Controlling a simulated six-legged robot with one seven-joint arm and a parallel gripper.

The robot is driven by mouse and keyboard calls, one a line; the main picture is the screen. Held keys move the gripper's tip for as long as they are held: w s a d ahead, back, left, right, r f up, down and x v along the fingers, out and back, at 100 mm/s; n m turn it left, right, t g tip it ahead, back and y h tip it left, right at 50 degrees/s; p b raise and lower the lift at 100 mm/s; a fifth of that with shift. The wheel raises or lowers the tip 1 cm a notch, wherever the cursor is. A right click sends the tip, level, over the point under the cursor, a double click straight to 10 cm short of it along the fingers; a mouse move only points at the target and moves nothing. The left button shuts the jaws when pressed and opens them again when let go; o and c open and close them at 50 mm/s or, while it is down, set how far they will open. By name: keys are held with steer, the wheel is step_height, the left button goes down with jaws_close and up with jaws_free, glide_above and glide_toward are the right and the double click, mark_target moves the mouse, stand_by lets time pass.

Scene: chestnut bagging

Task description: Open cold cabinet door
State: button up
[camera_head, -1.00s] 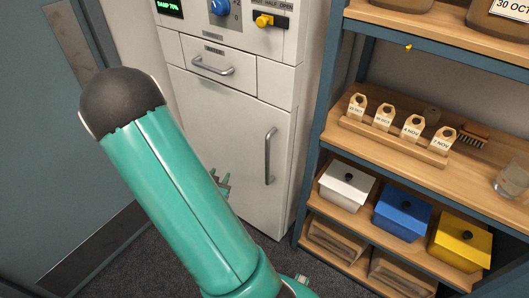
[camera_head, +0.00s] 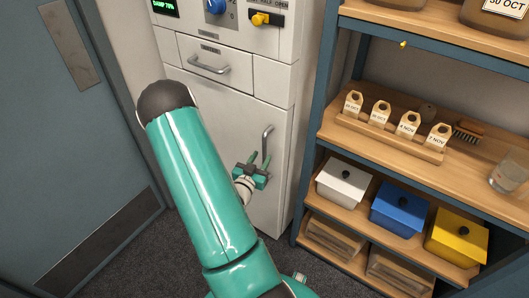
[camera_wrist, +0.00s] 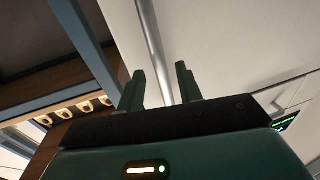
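The cold cabinet (camera_head: 228,110) is white, and its lower door (camera_head: 225,125) looks shut. A vertical metal bar handle (camera_head: 267,138) is on the door's right side; my gripper hides its lower part. My gripper (camera_head: 258,160) is in front of the handle with its two green fingers apart. In the wrist view the fingers of my gripper (camera_wrist: 160,85) are open, and the handle (camera_wrist: 152,45) runs into the gap between them. I cannot tell whether either finger touches it.
A drawer with a handle (camera_head: 208,65) is above the door. A wooden shelf unit (camera_head: 440,85) stands close at the right, with tags and white, blue (camera_head: 398,208) and yellow boxes. A blue-grey door (camera_head: 70,130) is at the left. Dark floor lies between.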

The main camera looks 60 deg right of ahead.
mark_target(263, 153)
steer(key=shift+w+d, duration=0.1)
steer(key=shift+d, duration=1.9)
jaws_close()
steer(key=shift+w, duration=0.1)
